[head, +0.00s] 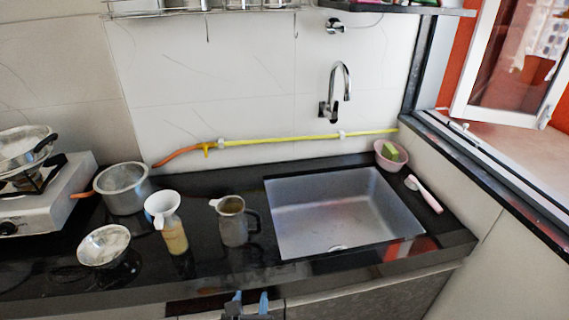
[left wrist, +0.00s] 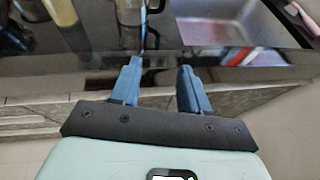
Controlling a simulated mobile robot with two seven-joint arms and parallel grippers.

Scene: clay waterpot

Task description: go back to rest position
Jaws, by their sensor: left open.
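My left gripper (head: 250,301) shows at the bottom middle of the head view, in front of the counter's front edge and below the sink's left side. In the left wrist view its two blue fingers (left wrist: 160,88) are apart with nothing between them. The clay waterpot is not clearly identifiable; a white-topped, tan-bodied vessel (head: 172,230) and a grey-brown jug with a handle (head: 233,222) stand upright on the black counter (head: 205,200). The gripper touches neither. My right gripper is not in view.
A metal sink (head: 340,215) is set into the counter. A metal pot (head: 122,188), a bowl (head: 103,246) and a stove (head: 40,210) are at left. A pink bowl (head: 388,158) and a brush (head: 426,195) are right of the sink. The cabinet front (head: 370,295) lies below the counter edge.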

